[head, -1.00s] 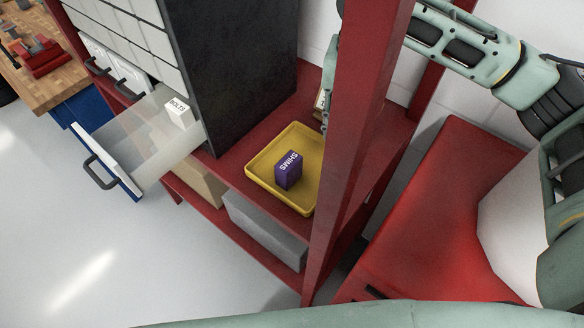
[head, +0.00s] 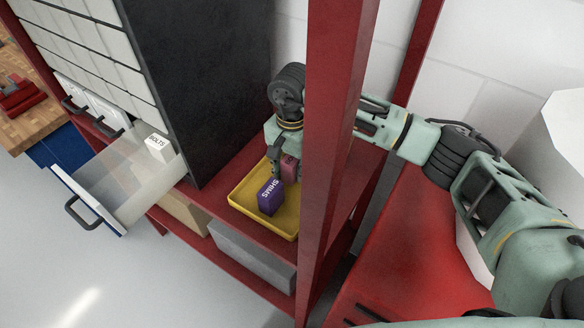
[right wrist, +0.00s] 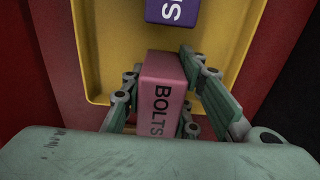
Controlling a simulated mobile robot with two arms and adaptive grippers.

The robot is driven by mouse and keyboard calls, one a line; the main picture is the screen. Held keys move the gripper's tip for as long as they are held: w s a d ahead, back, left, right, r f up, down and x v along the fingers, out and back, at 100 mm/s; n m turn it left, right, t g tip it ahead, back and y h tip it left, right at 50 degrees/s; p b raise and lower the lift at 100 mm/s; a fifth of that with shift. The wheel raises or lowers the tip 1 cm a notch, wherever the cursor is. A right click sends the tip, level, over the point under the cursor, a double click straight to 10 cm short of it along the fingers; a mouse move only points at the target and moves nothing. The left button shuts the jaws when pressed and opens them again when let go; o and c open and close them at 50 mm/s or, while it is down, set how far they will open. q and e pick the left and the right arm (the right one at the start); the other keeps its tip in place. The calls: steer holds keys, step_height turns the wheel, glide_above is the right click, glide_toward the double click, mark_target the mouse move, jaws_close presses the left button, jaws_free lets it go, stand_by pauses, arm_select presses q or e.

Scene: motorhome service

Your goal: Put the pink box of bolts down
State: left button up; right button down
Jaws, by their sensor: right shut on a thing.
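The pink box of bolts (right wrist: 161,80), marked BOLTS, is between the fingers of my right gripper (right wrist: 165,105) in the right wrist view. In the head view the pink box (head: 289,168) shows in my right gripper (head: 280,160), over the back part of the yellow tray (head: 238,200). The gripper is shut on it. I cannot tell whether the box touches the tray floor. A purple box marked SHIMS (head: 270,197) stands in the tray, just in front of the pink box. My left gripper is not in view.
The tray sits on a red shelf, with a red upright post (head: 325,150) close on its right. A tall dark cabinet (head: 195,80) stands to the left. An open clear drawer (head: 110,185) holds a white BOLTS box (head: 160,148).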

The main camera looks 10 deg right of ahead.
steer(key=shift+f, duration=0.8)
steer(key=c, duration=1.4)
jaws_free()
steer(key=shift+r, duration=0.2)
steer(key=shift+w+r, duration=0.1)
steer(key=shift+r, duration=0.1)
step_height(320, 180, up, 11)
steer(key=b, duration=0.4)
steer(key=shift+f+b, duration=0.15)
steer(key=shift+b, duration=0.25)
steer(key=shift+r, duration=0.4)
